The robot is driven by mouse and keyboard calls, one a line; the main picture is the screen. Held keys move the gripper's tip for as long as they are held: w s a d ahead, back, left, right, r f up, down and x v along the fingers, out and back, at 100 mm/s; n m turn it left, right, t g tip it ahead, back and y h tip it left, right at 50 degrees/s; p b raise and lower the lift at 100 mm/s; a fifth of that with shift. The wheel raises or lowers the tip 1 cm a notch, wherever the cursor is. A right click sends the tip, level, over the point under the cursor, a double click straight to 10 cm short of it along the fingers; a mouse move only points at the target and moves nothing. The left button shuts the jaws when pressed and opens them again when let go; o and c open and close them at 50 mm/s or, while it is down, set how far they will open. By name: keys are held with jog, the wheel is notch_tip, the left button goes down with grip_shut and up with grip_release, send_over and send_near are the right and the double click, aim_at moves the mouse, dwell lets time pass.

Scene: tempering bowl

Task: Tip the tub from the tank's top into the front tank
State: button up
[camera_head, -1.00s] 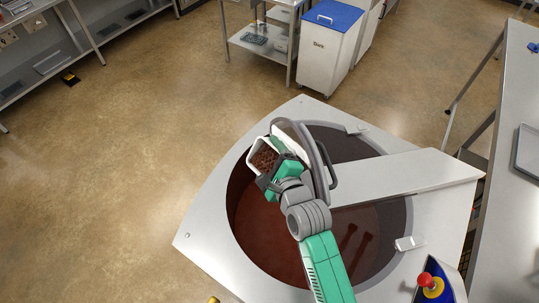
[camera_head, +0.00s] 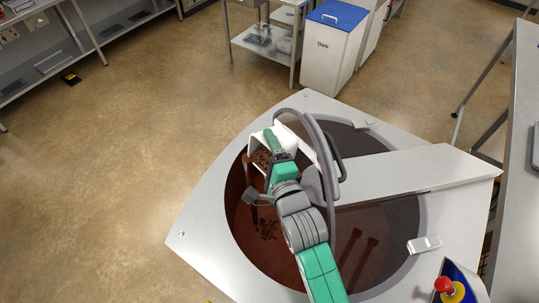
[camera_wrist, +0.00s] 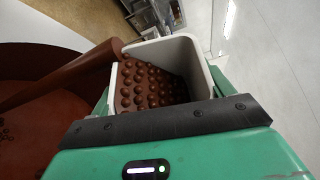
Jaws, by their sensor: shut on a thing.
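My gripper (camera_head: 280,165) is shut on a white tub (camera_head: 285,137) and holds it over the left part of the front tank's round opening. The tub is strongly tilted, its mouth towards the left. Brown chocolate drops (camera_head: 262,159) are still inside it; they also show in the wrist view (camera_wrist: 145,88). A dark cluster of drops (camera_head: 266,230) lies on the brown chocolate (camera_head: 258,252) in the tank. The front tank (camera_head: 200,225) has a pale metal top. My gripper hides part of the tub, including where the fingers grip it.
A broad pale metal arm (camera_head: 410,180) crosses the tank's right side, and a grey curved guard (camera_head: 327,170) stands close beside my gripper. A red-knobbed control (camera_head: 443,285) is at the front right. A bin with a blue lid (camera_head: 335,14) stands behind, across clear floor.

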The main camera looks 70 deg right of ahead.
jog(key=shift+w+a+f+n+b, duration=0.1)
jog(key=shift+a+f+n+b, duration=0.05)
jog(key=shift+f+n+b, duration=0.4)
jog(key=n+b, duration=0.1)
jog(key=b, duration=0.1)
jog(key=a+n+t+h+b, duration=0.1)
jog(key=shift+w+r+n+b, duration=0.1)
jog(key=shift+w+n+b, duration=0.15)
jog(key=shift+n+b, duration=0.1)
jog(key=n, duration=0.1)
jog(key=b, duration=0.1)
jog(key=n+t, duration=0.1)
jog(key=shift+w+a+r+n+h+b, duration=0.15)
jog(key=shift+w+a+n+h+b, duration=0.15)
jog(key=shift+a+b, duration=0.1)
jog(key=shift+w+a+r+n+t, duration=0.15)
jog(key=shift+n+t, duration=0.1)
jog(key=shift+n, duration=0.3)
jog(key=shift+s+a+r+n+t, duration=0.1)
jog(key=shift+n+t, duration=0.15)
jog(key=shift+n, duration=0.3)
jog(key=shift+w+n, duration=0.1)
jog(key=shift+n, duration=0.3)
jog(key=shift+a, duration=0.1)
